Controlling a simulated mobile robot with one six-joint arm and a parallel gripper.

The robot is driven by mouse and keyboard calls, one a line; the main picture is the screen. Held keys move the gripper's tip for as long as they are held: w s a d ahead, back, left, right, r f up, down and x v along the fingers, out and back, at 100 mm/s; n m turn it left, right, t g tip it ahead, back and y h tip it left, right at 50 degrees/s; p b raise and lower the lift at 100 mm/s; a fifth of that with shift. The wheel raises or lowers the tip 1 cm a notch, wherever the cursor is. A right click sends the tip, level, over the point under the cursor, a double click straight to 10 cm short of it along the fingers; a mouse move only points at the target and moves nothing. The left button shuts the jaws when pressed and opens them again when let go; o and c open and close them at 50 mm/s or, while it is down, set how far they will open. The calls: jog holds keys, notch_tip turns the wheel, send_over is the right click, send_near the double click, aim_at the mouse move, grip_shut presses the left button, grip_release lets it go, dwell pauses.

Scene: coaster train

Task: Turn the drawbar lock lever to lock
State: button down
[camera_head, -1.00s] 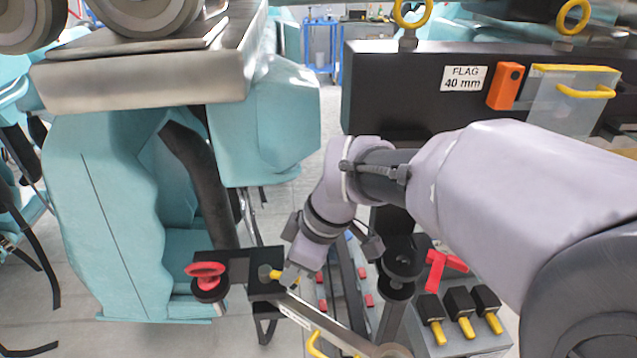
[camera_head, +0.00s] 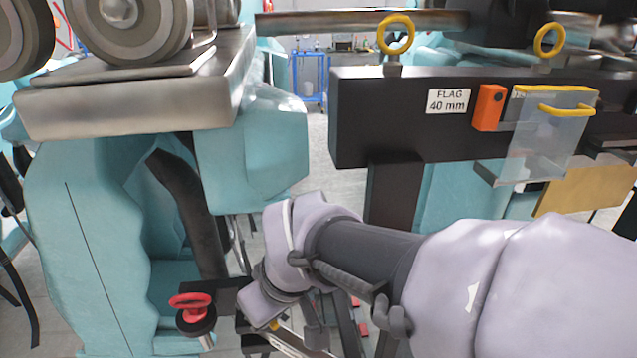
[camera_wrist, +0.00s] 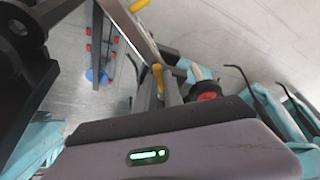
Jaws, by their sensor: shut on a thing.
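The drawbar lock lever shows as a small yellow tip (camera_wrist: 157,77) in the wrist view, between the grey fingers of my gripper (camera_wrist: 160,92). In the head view only a bit of yellow (camera_head: 273,325) shows at my gripper (camera_head: 262,318), which is shut on the lever. The lever sits by a dark block on the steel drawbar (camera_head: 288,342); the drawbar (camera_wrist: 128,22) also crosses the top of the wrist view. My wrist hides most of the lever, so its exact angle is unclear.
A red knob (camera_head: 190,301) stands just left of my gripper. A teal body (camera_head: 95,230) with a metal step is at left. A black beam (camera_head: 400,115) carries an orange block (camera_head: 488,107) and a clear yellow-handled flap (camera_head: 550,135). Grey floor lies between.

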jog(key=shift+s+a+m+t+h+b, duration=0.25)
jog(key=shift+a+m+h+b, duration=0.15)
jog(key=shift+m, duration=0.75)
jog(key=shift+s+a+m+t+h+b, duration=0.25)
jog(key=shift+a+m, duration=0.25)
jog(key=shift+m, duration=0.7)
jog(key=shift+s+a+m+t+h+b, duration=0.2)
jog(key=shift+s+a+m+h, duration=0.2)
jog(key=shift+m, duration=0.75)
jog(key=shift+w, duration=0.1)
jog(key=c, duration=1.5)
grip_release()
jog(key=shift+a, duration=0.1)
jog(key=shift+o, duration=0.2)
jog(key=p+v, duration=0.7)
jog(key=v, duration=1)
jog(key=shift+r, duration=0.2)
